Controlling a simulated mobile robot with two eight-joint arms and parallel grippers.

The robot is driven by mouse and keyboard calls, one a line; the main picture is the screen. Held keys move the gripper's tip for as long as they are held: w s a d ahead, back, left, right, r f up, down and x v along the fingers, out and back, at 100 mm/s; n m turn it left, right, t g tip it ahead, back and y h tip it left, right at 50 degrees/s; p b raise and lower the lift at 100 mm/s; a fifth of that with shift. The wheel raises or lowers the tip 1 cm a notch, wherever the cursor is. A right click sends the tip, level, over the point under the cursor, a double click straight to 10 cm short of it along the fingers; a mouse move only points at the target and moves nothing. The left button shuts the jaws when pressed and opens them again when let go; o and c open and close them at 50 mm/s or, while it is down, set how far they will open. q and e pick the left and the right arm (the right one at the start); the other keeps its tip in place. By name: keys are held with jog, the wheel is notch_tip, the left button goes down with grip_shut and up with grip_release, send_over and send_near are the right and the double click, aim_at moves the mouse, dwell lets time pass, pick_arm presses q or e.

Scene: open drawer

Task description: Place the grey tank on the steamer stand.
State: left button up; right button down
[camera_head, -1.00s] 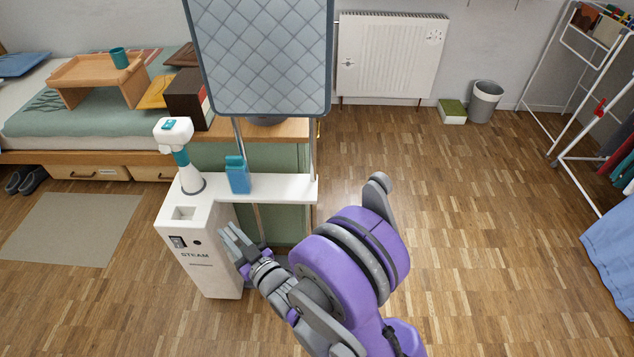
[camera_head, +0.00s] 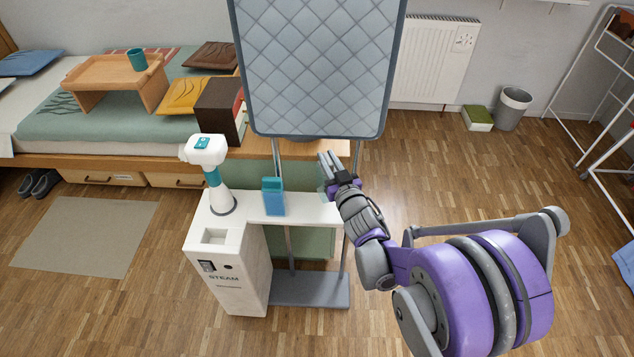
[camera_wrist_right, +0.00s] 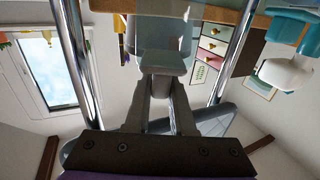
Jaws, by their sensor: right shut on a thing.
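The white steamer stand (camera_head: 232,275), marked STEAM, stands left of centre in the head view, with a square recess (camera_head: 215,236) in its top and a white shelf (camera_head: 300,208) running right. My right gripper (camera_head: 328,168) is over the right end of this shelf, beside the metal poles. In the right wrist view, its fingers (camera_wrist_right: 163,88) are shut on a pale grey block-like thing, the grey tank (camera_wrist_right: 165,58). In the head view the tank is mostly hidden by the gripper. I cannot tell whether it touches the shelf. My left gripper is not in view.
A white-and-teal hand steamer (camera_head: 212,175) stands on the stand, and a blue bottle (camera_head: 273,197) is on the shelf. A quilted board (camera_head: 315,65) rises behind on two poles. A grey base plate (camera_head: 310,290) lies below. Floor to the right is clear.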

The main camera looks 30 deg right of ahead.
jog(key=shift+f+b, duration=0.85)
jog(key=shift+f, duration=2)
jog(key=shift+f, duration=0.15)
jog(key=c, duration=0.8)
grip_release()
jog(key=shift+o, duration=0.2)
